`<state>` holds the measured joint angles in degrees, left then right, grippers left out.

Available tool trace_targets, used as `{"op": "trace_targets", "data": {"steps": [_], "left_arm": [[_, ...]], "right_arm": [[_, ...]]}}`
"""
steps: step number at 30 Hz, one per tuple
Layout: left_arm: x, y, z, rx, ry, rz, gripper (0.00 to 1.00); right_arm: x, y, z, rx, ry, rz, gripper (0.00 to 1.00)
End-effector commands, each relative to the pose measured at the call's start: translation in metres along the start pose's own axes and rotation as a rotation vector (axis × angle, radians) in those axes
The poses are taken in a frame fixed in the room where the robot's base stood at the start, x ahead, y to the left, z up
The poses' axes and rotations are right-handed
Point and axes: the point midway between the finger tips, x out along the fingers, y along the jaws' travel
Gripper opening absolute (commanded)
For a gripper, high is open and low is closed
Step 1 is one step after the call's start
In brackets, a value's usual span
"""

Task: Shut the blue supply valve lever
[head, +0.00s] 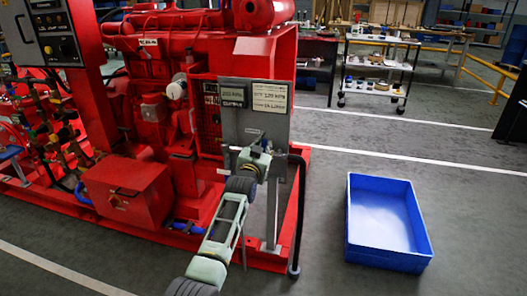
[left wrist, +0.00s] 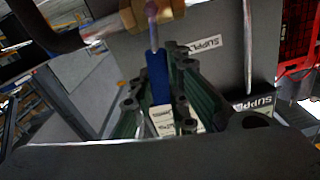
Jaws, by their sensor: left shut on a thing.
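The blue supply valve lever (left wrist: 157,78) shows in the left wrist view, running down from a brass valve body (left wrist: 135,14) at the top. My left gripper (left wrist: 160,85) has its green fingers on both sides of the lever and is shut on it. In the head view, my left gripper (head: 256,146) is at the grey panel (head: 238,124) on the right end of the red pumpset (head: 150,80). The lever cannot be made out there. My right gripper is in neither view.
Labels reading SUPPLY (left wrist: 203,44) are beside the fingers. A black pipe (head: 297,215) drops to the floor right of the panel. An empty-looking blue tray (head: 354,225) stands on the floor at the right. A shelf cart (head: 378,68) stands behind. The floor between is clear.

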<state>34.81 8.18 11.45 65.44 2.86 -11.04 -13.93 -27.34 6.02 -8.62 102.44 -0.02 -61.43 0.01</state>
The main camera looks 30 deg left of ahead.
Motion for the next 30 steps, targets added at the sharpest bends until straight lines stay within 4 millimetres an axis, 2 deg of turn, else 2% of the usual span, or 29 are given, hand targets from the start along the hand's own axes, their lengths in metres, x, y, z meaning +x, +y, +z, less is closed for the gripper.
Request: {"op": "trace_targets", "data": {"steps": [9, 26, 27, 30], "left_arm": [[0.006, -0.006, 0.002, -0.134, -0.004, 0.001, 0.00], [0.007, -0.007, 0.003, -0.162, -0.005, 0.001, 0.00], [0.007, -0.007, 0.003, -0.162, -0.005, 0.001, 0.16], [0.007, -0.007, 0.003, -0.161, -0.005, 0.001, 0.25]], "right_arm": [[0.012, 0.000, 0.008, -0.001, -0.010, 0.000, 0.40], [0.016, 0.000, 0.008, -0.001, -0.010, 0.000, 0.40], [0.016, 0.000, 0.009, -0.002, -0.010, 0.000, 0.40], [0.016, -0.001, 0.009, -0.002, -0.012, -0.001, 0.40]]}}
